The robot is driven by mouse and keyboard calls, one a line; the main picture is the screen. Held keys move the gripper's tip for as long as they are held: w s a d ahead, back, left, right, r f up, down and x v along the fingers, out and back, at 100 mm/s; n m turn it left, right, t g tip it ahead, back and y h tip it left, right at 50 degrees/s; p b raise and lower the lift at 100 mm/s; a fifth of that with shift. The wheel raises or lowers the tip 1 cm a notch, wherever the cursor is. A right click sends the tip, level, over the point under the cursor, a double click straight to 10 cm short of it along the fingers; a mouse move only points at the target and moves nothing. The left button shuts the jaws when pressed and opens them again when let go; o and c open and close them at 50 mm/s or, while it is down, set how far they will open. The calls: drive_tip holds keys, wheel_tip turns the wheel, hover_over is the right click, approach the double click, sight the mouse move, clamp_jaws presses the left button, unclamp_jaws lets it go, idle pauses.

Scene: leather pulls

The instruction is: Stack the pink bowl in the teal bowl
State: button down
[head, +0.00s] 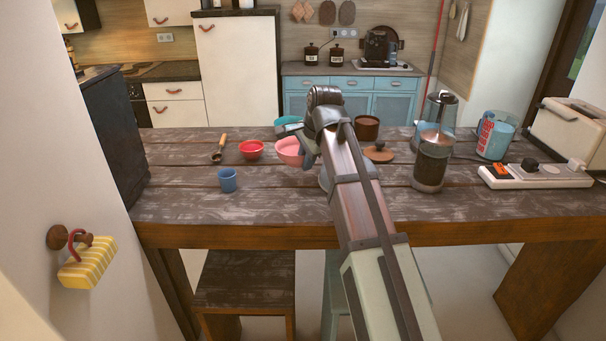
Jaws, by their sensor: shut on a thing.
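The pink bowl (289,151) is at the middle of the wooden table, at the end of my arm. My gripper (306,155) is shut on its right rim; the fingertips are partly hidden by my own arm.
Left of the pink bowl are a red bowl (251,149), a blue cup (228,180) and a wooden-handled ladle (219,149). To the right are a brown pot (367,128), a wooden lid (378,153), a dark jar (431,166) and a power strip (534,177). The table's (180,207) front left is clear.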

drive_tip(key=shift+f, duration=2.6)
drive_tip(key=shift+f, duration=0.1)
drive_tip(key=c, duration=1.3)
unclamp_jaws()
drive_tip(key=v, duration=1.1)
drive_tip(key=shift+r, duration=0.4)
drive_tip(key=shift+o, duration=1.4)
drive_tip(key=shift+s+d+r, duration=0.1)
drive_tip(key=shift+s+r, duration=0.05)
